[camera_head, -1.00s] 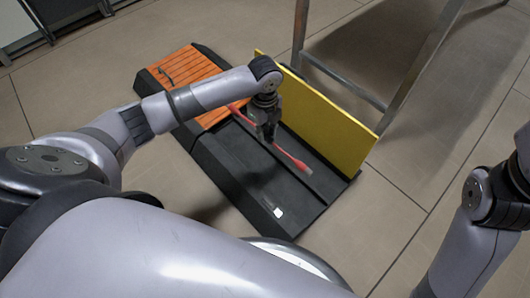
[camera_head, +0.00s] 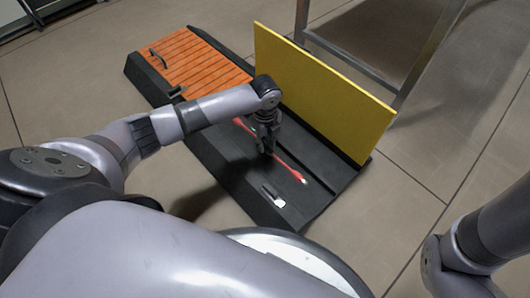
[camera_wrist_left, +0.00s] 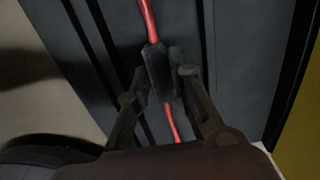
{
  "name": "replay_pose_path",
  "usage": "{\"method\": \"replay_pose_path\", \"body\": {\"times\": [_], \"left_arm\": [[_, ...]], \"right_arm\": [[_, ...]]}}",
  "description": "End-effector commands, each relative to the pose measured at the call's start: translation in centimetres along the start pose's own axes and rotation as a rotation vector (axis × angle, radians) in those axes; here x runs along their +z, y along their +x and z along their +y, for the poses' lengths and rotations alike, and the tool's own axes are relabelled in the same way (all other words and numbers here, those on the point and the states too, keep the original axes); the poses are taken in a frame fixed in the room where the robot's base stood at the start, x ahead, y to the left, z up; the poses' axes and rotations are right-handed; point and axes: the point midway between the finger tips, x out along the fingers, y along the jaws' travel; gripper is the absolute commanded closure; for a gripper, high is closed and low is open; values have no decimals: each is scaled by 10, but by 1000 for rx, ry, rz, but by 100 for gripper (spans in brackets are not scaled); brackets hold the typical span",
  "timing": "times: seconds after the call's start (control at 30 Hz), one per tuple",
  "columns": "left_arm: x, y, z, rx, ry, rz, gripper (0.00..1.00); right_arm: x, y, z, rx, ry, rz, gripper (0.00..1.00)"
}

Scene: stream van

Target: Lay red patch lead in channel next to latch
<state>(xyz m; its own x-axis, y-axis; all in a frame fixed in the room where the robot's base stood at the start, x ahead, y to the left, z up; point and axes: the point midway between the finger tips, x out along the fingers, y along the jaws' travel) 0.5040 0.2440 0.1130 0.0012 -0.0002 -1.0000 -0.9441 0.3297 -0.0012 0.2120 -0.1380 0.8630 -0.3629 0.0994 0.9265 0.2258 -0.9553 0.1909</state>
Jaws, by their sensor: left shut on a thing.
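The red patch lead (camera_head: 288,164) stretches along the black cable ramp (camera_head: 238,180), its near end close to the small pale latch (camera_head: 276,197). My left gripper (camera_head: 265,150) is shut on the lead around its middle, low over the ramp. In the left wrist view the lead (camera_wrist_left: 148,18) runs through the closed fingers (camera_wrist_left: 163,75) and out below them. Dark lengthwise grooves lie on both sides of it. I cannot tell whether the lead rests in a channel or just above it. My right gripper is out of view.
A yellow lid (camera_head: 320,92) stands upright along the ramp's far side. An orange slatted cover (camera_head: 200,66) with a dark handle covers the far-left part. A metal frame leg (camera_head: 425,50) stands behind the lid. Tiled floor (camera_head: 420,220) is clear at right.

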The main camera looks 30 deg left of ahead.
Motion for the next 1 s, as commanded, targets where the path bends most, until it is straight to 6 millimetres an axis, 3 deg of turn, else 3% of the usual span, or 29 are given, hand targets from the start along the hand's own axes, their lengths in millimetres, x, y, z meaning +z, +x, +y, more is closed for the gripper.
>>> {"method": "replay_pose_path", "body": {"times": [0.3,0.7,0.73,1.0], "left_arm": [[0,43,0,1,-1,-1,100],[0,44,0,0,-1,0,100],[0,45,0,0,0,0,79],[0,45,0,1,-1,0,61]], "right_arm": [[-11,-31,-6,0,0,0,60],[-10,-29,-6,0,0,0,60],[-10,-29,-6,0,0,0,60],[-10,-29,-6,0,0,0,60]]}}
